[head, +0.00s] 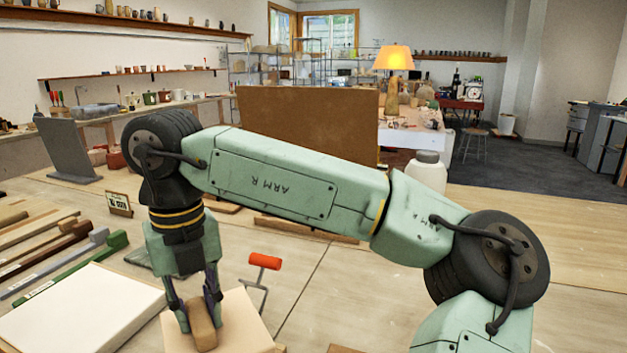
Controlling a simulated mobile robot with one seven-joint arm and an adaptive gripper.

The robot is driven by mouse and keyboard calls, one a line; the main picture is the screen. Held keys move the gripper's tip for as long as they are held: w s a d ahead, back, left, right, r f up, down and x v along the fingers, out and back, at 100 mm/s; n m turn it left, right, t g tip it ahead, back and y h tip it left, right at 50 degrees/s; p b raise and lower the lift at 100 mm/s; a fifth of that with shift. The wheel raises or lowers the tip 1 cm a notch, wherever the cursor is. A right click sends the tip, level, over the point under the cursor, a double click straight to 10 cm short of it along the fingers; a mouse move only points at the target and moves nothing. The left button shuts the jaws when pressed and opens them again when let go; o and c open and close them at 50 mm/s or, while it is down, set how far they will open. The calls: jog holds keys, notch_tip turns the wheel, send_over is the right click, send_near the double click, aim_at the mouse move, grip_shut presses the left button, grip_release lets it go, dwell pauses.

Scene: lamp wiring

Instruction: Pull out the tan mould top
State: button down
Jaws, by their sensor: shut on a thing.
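My gripper (200,318) points down at the lower left of the head view. Its two fingers are closed on the sides of a rounded tan-brown piece, which looks like the tan mould top (204,337). The piece stands upright between the fingers, against a pale cream block (245,318). I cannot tell whether the tan piece sits in the block, on it or just in front of it. The lower edge of the block runs out of the picture.
A brown upright panel (305,125) and a white jar (428,170) stand behind my arm. The tabletop at right is mostly clear.

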jog(key=shift+w+d+r+p, duration=0.1)
jog(key=shift+r+p, duration=0.2)
jog(key=shift+r, duration=0.3)
jog(key=shift+r+p, duration=0.7)
jog(key=shift+r, duration=0.3)
